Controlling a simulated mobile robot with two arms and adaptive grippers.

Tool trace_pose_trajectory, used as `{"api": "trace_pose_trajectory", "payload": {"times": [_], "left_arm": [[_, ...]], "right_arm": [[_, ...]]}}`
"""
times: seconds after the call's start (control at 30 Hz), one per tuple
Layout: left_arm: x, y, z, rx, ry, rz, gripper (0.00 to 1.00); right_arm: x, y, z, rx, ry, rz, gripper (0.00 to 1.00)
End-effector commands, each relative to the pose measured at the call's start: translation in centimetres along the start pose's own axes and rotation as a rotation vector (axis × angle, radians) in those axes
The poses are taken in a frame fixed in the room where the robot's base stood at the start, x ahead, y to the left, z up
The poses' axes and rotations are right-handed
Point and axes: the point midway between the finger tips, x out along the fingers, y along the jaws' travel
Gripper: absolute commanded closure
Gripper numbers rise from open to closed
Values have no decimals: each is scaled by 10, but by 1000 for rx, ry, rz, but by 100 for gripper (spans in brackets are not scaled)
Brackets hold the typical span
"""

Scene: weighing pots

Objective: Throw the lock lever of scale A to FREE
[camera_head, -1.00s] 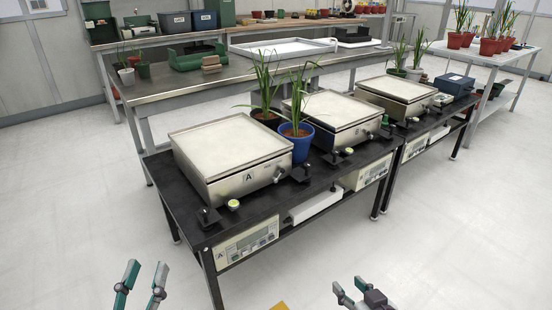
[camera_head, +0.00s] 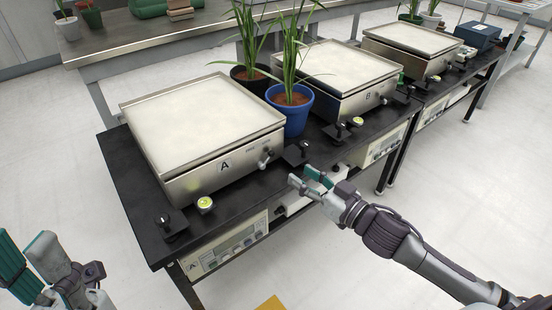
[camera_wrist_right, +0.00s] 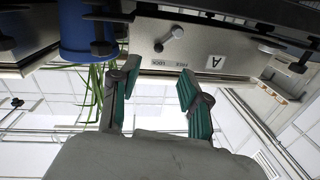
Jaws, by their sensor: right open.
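Scale A (camera_head: 215,178) is a steel box with a pale top plate, at the left of the black bench. Its lock lever (camera_head: 266,158) is a small metal lever at the right of the front face. In the right wrist view, the lever (camera_wrist_right: 168,39) slants near the FREE and LOCK labels; which one it points to is hard to tell. The FREE label is nearer the "A" plate (camera_wrist_right: 214,62). My right gripper (camera_head: 305,178) is open and empty, in front of and to the right of the lever, apart from it. My left gripper (camera_head: 26,240) is open and empty at lower left.
A blue pot (camera_head: 289,113) with a plant stands right of scale A. Black knobbed fittings (camera_head: 296,153) and a round yellow-green level (camera_head: 205,204) sit along the bench front. A display unit (camera_head: 226,250) hangs below. Scale B (camera_head: 345,80) stands further right.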

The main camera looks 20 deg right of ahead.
Motion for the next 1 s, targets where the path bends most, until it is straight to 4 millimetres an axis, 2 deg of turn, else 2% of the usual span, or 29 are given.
{"api": "trace_pose_trajectory", "payload": {"times": [0.3, 0.5, 0.7, 1.0], "left_arm": [[-14, 0, 3, 0, -1, 0, 60], [-20, 0, 5, 0, -4, 0, 60], [-19, 0, 6, 0, 2, 4, 60], [-16, 0, 6, 1, 10, 7, 60]], "right_arm": [[52, 1, 0, -3, 4, 1, 54], [79, 1, 0, -2, 2, 2, 54], [93, 0, 0, -2, 0, 1, 54], [95, 0, 0, -1, -1, 2, 54]]}}
